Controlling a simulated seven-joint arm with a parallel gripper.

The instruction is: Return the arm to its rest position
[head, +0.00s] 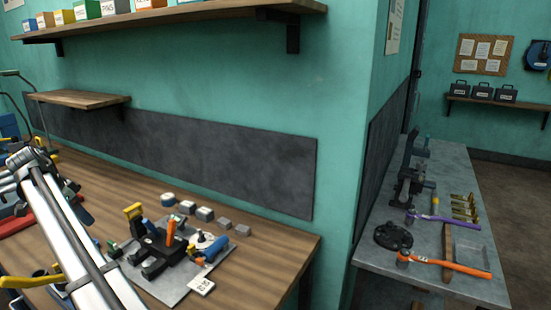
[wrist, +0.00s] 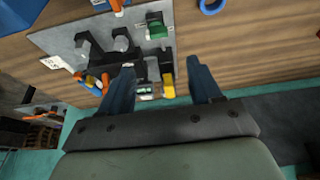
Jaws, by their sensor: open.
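My gripper (wrist: 160,85) shows in the wrist view with its two dark blue fingers spread apart and nothing between them. Beyond the fingers, apart from them, is a grey plate (wrist: 62,38) on the wooden bench. The plate carries a black fixture (wrist: 100,55) with yellow, orange, blue and green pieces. In the head view the same black fixture (head: 155,258) sits on the plate near the bench's right end. My white arm crosses the lower left of the head view. I cannot make out my gripper there.
Several small grey blocks (head: 204,213) stand along the plate's back edge. A shelf with boxes (head: 170,17) is above, and a lower wooden shelf (head: 78,98) is at left. A grey side table (head: 430,240) at right holds a vise, a hammer and other tools.

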